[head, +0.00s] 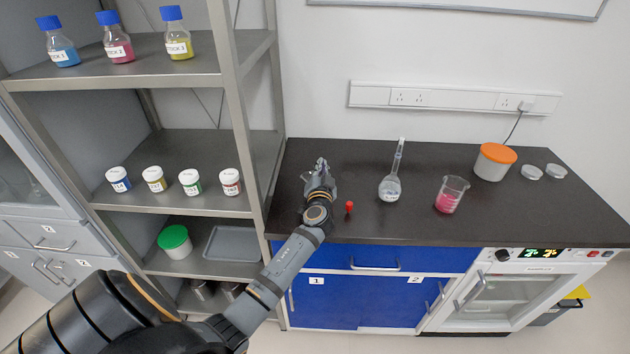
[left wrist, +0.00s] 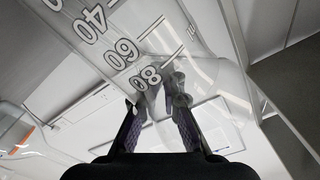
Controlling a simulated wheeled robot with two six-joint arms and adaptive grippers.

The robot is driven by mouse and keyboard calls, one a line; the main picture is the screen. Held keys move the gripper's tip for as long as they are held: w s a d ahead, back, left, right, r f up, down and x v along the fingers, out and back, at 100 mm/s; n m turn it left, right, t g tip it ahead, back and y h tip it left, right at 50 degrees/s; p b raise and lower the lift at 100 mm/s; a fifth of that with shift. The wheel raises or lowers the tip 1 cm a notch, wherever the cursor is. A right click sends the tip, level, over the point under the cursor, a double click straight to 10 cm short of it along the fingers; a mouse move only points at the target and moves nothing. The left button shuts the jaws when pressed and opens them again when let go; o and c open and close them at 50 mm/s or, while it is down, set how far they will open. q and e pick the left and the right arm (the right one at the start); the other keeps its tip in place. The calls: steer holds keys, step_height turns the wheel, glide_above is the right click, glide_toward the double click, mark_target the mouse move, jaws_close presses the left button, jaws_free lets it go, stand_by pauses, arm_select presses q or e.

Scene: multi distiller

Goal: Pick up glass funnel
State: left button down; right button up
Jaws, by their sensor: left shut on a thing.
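My left gripper (head: 320,172) is over the left part of the dark bench. In the left wrist view my left gripper (left wrist: 158,100) is shut on a large clear glass vessel (left wrist: 205,75), which I take to be the glass funnel. Its wall carries black graduations, with 40, 60 and 80 readable. In the head view the vessel is mostly hidden behind my gripper. A small red piece (head: 349,207) shows just right of my gripper; I cannot tell whether it belongs to the funnel. My right gripper is not in view.
A long-necked flask (head: 391,187), a beaker with pink liquid (head: 449,199) and an orange-lidded tub (head: 493,166) stand rightward on the bench (head: 540,215). A metal shelf (head: 195,150) with bottles and jars rises close on the left.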

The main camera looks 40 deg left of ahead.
arm_select(q)
steer(key=shift+f, duration=0.1)
steer(key=shift+r, duration=0.35)
step_height(320, 180, up, 27)
steer(key=p, duration=0.1)
steer(key=shift+r, duration=0.2)
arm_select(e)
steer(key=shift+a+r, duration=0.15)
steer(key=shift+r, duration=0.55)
